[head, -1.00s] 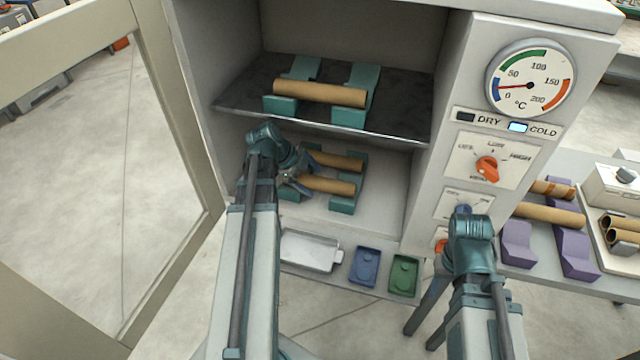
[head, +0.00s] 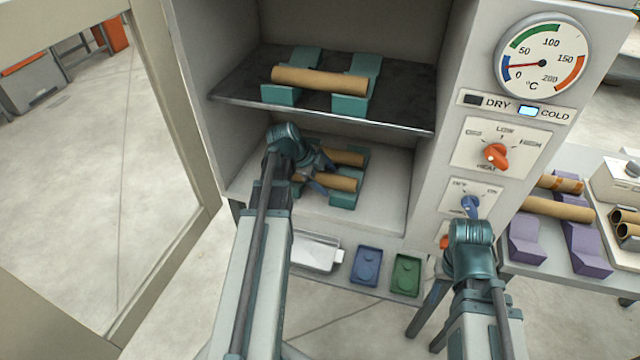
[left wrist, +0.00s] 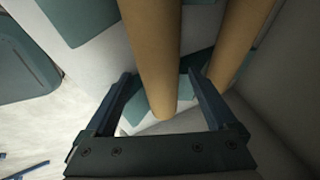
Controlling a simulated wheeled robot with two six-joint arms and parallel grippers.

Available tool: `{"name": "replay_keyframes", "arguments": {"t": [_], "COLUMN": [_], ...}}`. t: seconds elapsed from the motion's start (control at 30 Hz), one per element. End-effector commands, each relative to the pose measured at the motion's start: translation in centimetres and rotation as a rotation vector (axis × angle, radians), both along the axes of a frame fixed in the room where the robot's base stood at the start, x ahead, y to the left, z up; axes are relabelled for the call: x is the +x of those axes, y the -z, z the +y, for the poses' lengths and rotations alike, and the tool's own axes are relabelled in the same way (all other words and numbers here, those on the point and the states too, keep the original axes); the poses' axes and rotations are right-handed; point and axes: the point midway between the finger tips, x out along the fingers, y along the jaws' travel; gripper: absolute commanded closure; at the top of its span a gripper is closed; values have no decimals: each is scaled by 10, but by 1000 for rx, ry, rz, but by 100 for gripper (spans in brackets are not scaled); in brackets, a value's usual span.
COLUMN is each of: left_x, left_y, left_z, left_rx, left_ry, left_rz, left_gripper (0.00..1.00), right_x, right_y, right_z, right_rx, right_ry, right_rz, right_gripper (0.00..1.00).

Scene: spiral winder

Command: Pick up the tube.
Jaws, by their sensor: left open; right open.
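Two tan tubes lie on teal cradles (head: 342,200) on the lower shelf in the head view, a front tube (head: 330,182) and a back tube (head: 348,158). A third tube (head: 320,81) rests on cradles on the upper shelf. My left gripper (head: 310,180) is open over the left part of the front tube and partly covers it. In the left wrist view the front tube (left wrist: 155,50) runs between the open fingers (left wrist: 163,92), and the back tube (left wrist: 240,40) lies to the right. Contact cannot be told. My right wrist (head: 472,250) is outside the cabinet and hides its fingers.
The upper shelf (head: 225,90) overhangs the lower compartment. The cabinet's right panel has a gauge (head: 542,63) and knobs. A white tray (head: 315,255), a blue tray (head: 366,266) and a green tray (head: 406,275) sit below. More tubes on purple cradles (head: 588,255) are at right.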

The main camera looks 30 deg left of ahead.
Motion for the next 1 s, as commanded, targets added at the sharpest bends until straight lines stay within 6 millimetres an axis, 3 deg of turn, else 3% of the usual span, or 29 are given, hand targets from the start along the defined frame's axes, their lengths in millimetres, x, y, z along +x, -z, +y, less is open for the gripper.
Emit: {"name": "replay_keyframes", "arguments": {"t": [0.17,0.67,1.0], "left_x": [0,0,-6], "left_y": [-1,-1,-11], "left_z": [0,0,4], "left_rx": [0,1,1], "left_ry": [0,0,-2], "left_rz": [0,0,0], "left_gripper": [11,100,100], "right_x": [0,0,0], "right_y": [-1,-1,-11], "right_z": [0,0,0], "right_rx": [0,0,0], "right_ry": [0,0,0], "right_rz": [0,0,0], "right_gripper": [50,50,50]}}
